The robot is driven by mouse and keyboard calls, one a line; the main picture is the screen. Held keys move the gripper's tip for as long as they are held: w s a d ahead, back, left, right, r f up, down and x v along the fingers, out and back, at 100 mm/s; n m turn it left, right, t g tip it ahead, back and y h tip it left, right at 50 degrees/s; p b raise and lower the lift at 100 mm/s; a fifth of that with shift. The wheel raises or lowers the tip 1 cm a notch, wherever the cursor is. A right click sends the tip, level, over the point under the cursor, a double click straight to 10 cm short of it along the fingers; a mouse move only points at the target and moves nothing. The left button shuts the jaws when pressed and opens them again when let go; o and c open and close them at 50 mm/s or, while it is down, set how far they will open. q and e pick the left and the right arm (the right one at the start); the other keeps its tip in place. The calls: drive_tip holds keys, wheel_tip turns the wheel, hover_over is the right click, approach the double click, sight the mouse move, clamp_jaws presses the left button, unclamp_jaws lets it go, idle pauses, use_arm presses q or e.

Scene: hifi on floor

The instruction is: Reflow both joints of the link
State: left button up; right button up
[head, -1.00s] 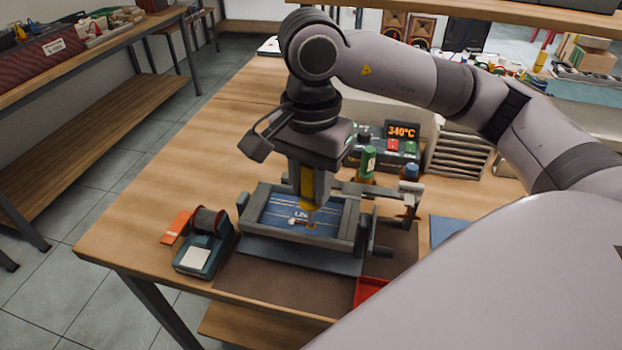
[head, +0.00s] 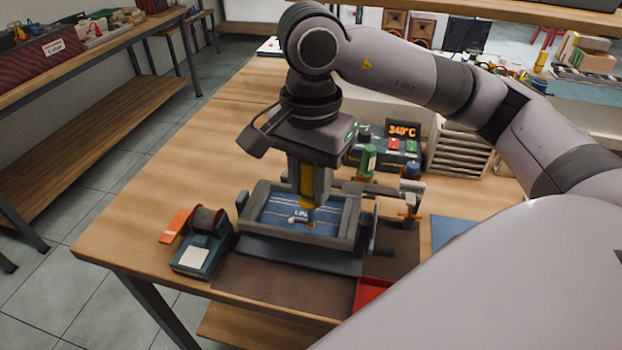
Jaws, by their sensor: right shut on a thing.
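A blue circuit board (head: 278,211) is clamped in a grey frame holder (head: 262,232) on the bench. Printed white lettering and a small pale part, likely the link (head: 298,218), show near its middle. My right gripper (head: 312,186) points down over the board. It is shut on a yellow-handled tool, likely a soldering iron (head: 308,198), whose tip is at or just above the board, right of the pale part. I cannot tell whether the tip touches. The joints are too small to make out. My left gripper is not in view.
A solder spool on a stand (head: 205,235) is left of the holder. A station reading 340°C (head: 402,131), bottles (head: 368,160) and a clamp stand (head: 408,200) are behind and right. A red tray (head: 372,290) lies in front. The bench's left part is clear.

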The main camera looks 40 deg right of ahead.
drive_tip(key=shift+f+b, duration=0.5)
drive_tip(key=shift+b, duration=0.25)
idle(3.9)
drive_tip(key=shift+r+p, duration=1.4)
drive_tip(key=shift+r, duration=1)
drive_tip(key=shift+w, duration=0.1)
